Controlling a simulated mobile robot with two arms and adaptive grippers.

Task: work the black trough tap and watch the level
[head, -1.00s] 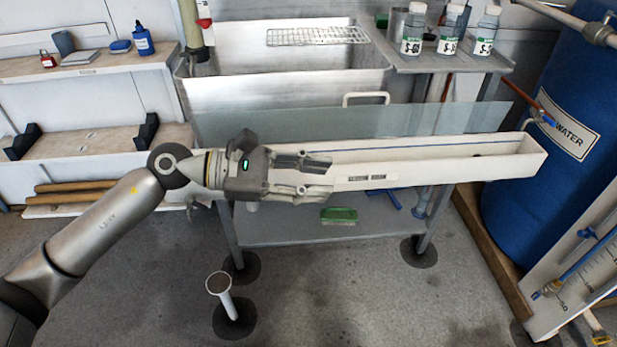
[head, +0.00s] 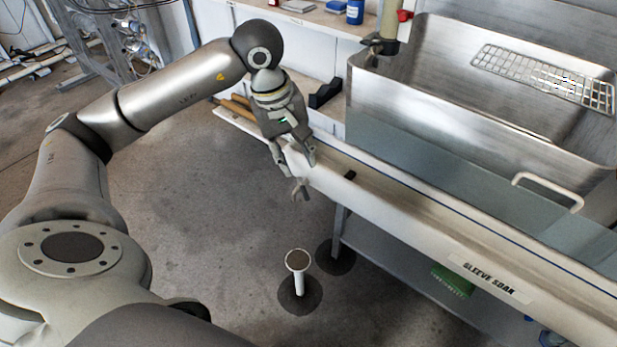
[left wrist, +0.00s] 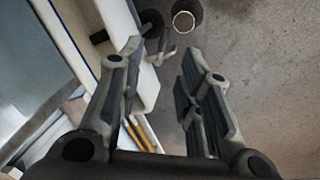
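The long white trough (head: 395,232), labelled "SLEEVE SOAK", runs from the middle to the lower right of the head view. A blue line runs along its inside; I cannot make out a liquid level. A small dark grey tap-like fitting (head: 300,189) shows at its left end, and also in the left wrist view (left wrist: 166,45). My left gripper (head: 297,166) points down at this end, just above the fitting. In the left wrist view its fingers (left wrist: 163,50) are apart, with the fitting beyond and between the tips. Contact is not visible. My right gripper is out of view.
A white drain pipe with a round open top (head: 297,261) stands on the floor below the trough end. A steel sink (head: 425,110) with a wire rack (head: 545,78) is behind the trough. A shelf (head: 310,18) is at the back.

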